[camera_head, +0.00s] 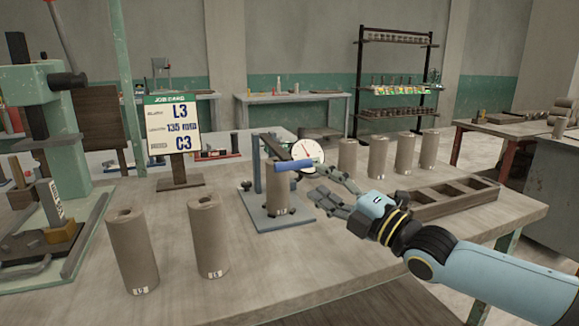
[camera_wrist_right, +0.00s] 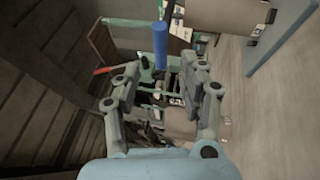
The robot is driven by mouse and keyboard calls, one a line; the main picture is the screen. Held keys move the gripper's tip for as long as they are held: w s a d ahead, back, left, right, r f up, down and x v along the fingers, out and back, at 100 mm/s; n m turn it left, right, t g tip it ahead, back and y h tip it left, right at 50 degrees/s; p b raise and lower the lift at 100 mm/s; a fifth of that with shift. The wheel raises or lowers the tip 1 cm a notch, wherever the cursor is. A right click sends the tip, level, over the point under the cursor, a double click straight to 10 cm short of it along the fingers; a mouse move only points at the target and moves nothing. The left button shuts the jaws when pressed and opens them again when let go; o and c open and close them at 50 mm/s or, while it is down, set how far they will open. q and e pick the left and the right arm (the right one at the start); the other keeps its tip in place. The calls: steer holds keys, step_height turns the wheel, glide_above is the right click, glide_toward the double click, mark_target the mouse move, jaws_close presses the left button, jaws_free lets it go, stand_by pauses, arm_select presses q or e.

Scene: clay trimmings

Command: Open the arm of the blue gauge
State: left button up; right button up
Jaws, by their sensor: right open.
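The blue gauge stands mid-table, with a blue-grey base plate (camera_head: 262,216), a dark upright and a white round dial (camera_head: 307,153). Its bright blue arm grip (camera_head: 294,165) lies roughly level across the top of a clay cylinder (camera_head: 279,192) standing on the base. My right gripper (camera_head: 320,184) is open and empty, just right of the grip, its fingers pointing towards the gauge. In the right wrist view the blue grip (camera_wrist_right: 160,45) shows beyond the gap between the open fingertips (camera_wrist_right: 160,76), apart from them. My left gripper is out of view.
Two clay cylinders (camera_head: 131,245) (camera_head: 209,236) stand front left. Several more (camera_head: 378,157) stand behind my right gripper, near a compartmented wooden tray (camera_head: 455,201). A job card (camera_head: 174,128) and a green press (camera_head: 58,130) are at left. The front middle of the table is clear.

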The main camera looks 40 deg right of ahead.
mark_target(299, 167)
steer(key=b+x, duration=0.3)
steer(key=x, duration=0.5)
steer(key=shift+d+r, duration=0.1)
steer(key=shift+w, duration=0.3)
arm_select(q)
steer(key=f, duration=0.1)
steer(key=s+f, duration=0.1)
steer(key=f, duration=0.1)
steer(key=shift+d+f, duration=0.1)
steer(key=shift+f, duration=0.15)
arm_select(e)
jaws_close()
steer(key=shift+w, duration=0.1)
